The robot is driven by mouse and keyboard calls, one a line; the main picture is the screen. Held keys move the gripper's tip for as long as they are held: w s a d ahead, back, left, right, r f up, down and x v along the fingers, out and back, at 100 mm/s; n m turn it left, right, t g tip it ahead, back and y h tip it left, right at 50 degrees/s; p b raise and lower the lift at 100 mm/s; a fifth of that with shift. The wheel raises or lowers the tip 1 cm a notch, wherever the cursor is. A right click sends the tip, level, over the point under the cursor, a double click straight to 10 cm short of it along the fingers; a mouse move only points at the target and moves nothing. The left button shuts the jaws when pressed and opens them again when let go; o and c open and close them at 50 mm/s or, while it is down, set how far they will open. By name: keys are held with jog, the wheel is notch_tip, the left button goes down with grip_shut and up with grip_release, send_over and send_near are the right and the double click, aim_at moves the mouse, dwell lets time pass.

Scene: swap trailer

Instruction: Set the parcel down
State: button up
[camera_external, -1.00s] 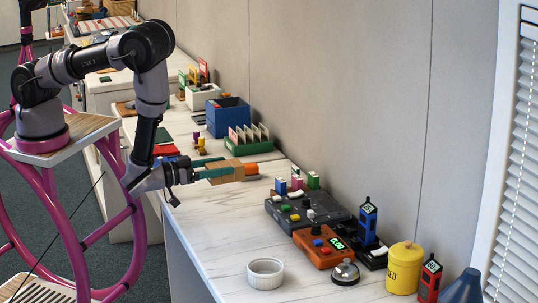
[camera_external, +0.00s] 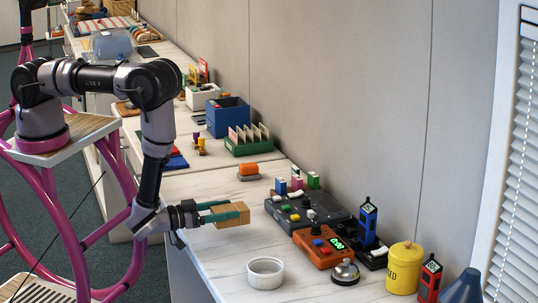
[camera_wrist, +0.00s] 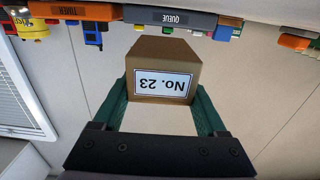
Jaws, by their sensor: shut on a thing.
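The parcel (camera_external: 231,214) is a small brown box. In the wrist view the parcel (camera_wrist: 163,66) shows a white label reading "No. 23", upside down in the picture. My gripper (camera_external: 226,211) has green fingers and is shut on the parcel, one finger on each side. In the external view it holds the parcel over the near part of the white marbled counter (camera_external: 205,255), left of the dark grey control box.
A white ramekin (camera_external: 266,273) stands in front of the parcel. The dark grey box (camera_external: 308,214) and orange timer box (camera_external: 322,246) lie to the right. A silver bell (camera_external: 345,272) and yellow canister (camera_external: 404,268) are further right.

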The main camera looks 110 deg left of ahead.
aim_at(225, 222)
jog(key=shift+f, duration=1.75)
jog(key=shift+f, duration=0.1)
jog(key=o, duration=1.4)
jog(key=v, duration=1.2)
